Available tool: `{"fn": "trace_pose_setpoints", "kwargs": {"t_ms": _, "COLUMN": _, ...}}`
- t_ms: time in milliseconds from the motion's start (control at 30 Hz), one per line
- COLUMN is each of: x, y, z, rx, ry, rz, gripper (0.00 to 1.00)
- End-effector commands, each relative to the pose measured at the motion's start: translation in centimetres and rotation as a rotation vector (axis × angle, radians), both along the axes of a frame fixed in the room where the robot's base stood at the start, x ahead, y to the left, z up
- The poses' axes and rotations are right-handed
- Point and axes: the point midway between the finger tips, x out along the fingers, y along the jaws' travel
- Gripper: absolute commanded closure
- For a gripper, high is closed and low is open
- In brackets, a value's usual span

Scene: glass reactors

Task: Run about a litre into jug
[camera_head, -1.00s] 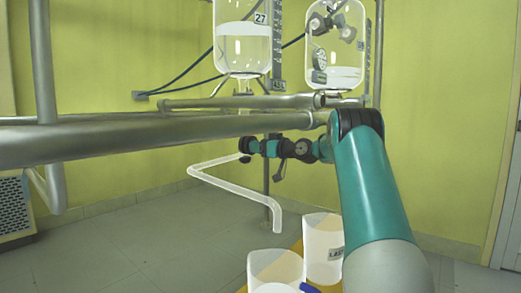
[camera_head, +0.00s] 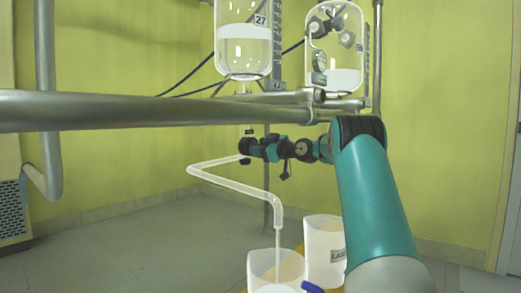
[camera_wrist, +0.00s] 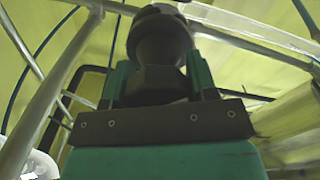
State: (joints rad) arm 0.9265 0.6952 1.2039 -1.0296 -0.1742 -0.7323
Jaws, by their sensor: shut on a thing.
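A glass reactor vessel marked 27 (camera_head: 243,45) hangs at the top centre and holds pale liquid. A clear bent outlet tube (camera_head: 232,180) runs below it, and a thin stream falls from its lower end into a clear jug (camera_head: 262,268) with a blue handle (camera_head: 312,287). Pale liquid shows in the jug, whose base is cut off by the frame. My gripper (camera_head: 250,147) is at the tube's upper end below the vessel, shut on a dark valve knob. In the wrist view the dark knob (camera_wrist: 158,42) sits between my green fingers.
A second clear container (camera_head: 323,245) with a label stands right behind the jug. Another glass vessel (camera_head: 336,60) hangs at the right. A thick metal rail (camera_head: 110,112) crosses in front at the left. The floor at the left is clear.

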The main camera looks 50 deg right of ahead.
Motion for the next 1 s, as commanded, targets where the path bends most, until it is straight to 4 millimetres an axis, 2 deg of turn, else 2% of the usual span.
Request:
{"fn": "trace_pose_setpoints", "kwargs": {"t_ms": 200, "x": -0.1, "y": 0.0, "z": 0.0, "rx": 0.002, "ry": 0.002, "rz": -0.001, "gripper": 0.71}}
{"fn": "trace_pose_setpoints", "kwargs": {"t_ms": 233, "x": -0.1, "y": 0.0, "z": 0.0, "rx": 0.002, "ry": 0.002, "rz": -0.001, "gripper": 0.45}}
{"fn": "trace_pose_setpoints", "kwargs": {"t_ms": 333, "x": -0.1, "y": 0.0, "z": 0.0, "rx": 0.002, "ry": 0.002, "rz": -0.001, "gripper": 0.22}}
{"fn": "trace_pose_setpoints", "kwargs": {"t_ms": 600, "x": -0.1, "y": 0.0, "z": 0.0, "rx": 0.002, "ry": 0.001, "rz": 0.0, "gripper": 0.22}}
{"fn": "trace_pose_setpoints", "kwargs": {"t_ms": 733, "x": -0.9, "y": -0.2, "z": 0.1, "rx": 0.004, "ry": 0.003, "rz": -0.002, "gripper": 0.22}}
{"fn": "trace_pose_setpoints", "kwargs": {"t_ms": 867, "x": -3.1, "y": -0.4, "z": 0.4, "rx": 0.005, "ry": 0.002, "rz": -0.005, "gripper": 0.22}}
{"fn": "trace_pose_setpoints", "kwargs": {"t_ms": 1000, "x": -6.6, "y": -0.7, "z": 0.5, "rx": 0.007, "ry": 0.003, "rz": -0.007, "gripper": 0.22}}
